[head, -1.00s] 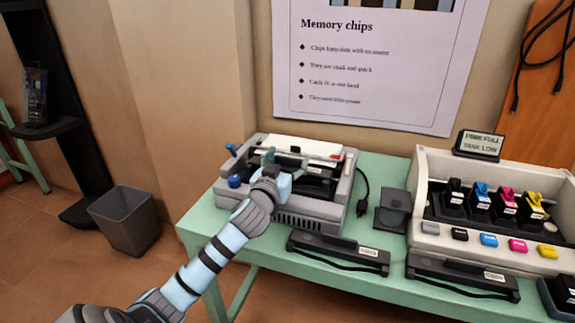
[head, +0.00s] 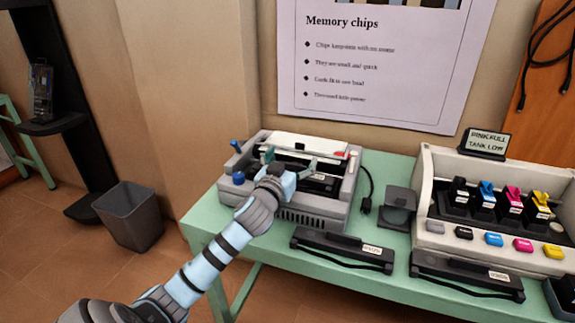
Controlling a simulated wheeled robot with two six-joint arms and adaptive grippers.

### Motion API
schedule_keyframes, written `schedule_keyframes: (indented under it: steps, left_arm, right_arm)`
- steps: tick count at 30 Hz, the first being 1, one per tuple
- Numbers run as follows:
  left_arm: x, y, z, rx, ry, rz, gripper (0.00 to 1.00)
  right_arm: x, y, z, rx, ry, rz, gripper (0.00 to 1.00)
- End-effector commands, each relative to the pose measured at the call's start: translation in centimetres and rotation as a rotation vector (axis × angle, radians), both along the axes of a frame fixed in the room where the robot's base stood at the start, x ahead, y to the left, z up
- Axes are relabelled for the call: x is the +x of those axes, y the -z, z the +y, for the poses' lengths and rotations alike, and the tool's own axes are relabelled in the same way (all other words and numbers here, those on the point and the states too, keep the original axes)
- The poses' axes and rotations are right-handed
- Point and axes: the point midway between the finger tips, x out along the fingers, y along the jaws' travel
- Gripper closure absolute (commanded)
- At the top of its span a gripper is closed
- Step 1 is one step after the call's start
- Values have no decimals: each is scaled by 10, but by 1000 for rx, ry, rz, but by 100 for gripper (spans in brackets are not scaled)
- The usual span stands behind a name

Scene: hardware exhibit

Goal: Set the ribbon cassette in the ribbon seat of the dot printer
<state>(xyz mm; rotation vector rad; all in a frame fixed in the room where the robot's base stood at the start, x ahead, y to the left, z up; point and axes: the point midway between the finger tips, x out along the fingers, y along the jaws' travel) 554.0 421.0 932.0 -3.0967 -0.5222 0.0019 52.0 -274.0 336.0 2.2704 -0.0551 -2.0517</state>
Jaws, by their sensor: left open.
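The dot printer (head: 343,203) is a grey machine at the left end of the green table, with a blue knob on its left side. My left gripper (head: 290,163) is over the printer's open middle, its two fingers spread apart. A black ribbon cassette (head: 318,181) with a white label shows in the printer's middle, just below the fingers. The gripper partly hides it, so I cannot tell if it is fully down in the seat. My right gripper is out of view.
A cream ink printer (head: 436,238) with several coloured tanks stands to the right, a small sign (head: 485,143) on top. A black cable (head: 370,190) and a dark box (head: 397,205) sit between the printers. A bin (head: 130,217) stands on the floor.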

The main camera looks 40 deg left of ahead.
Motion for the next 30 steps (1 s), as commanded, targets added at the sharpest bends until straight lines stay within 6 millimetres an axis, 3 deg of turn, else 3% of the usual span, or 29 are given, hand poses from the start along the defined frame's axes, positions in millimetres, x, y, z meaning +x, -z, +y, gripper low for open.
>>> schedule_keyframes:
  steps: [2, 5, 12, 15, 19, 30]
  left_arm:
    - [0, -12, 0, 0, 0, -1, 14]
    - [-19, -8, -7, 5, 2, 3, 14]
    - [-85, -8, -30, 4, 3, 4, 14]
    - [-103, -8, -36, 3, 1, 2, 14]
    - [-113, -8, -39, 1, 0, -1, 14]
    - [-113, -8, -39, 1, -1, -2, 14]
  right_arm:
    - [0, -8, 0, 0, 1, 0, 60]
    - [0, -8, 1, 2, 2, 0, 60]
    - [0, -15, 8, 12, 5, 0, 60]
    - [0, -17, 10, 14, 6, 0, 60]
    - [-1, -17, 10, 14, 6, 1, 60]
    - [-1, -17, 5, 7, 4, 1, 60]
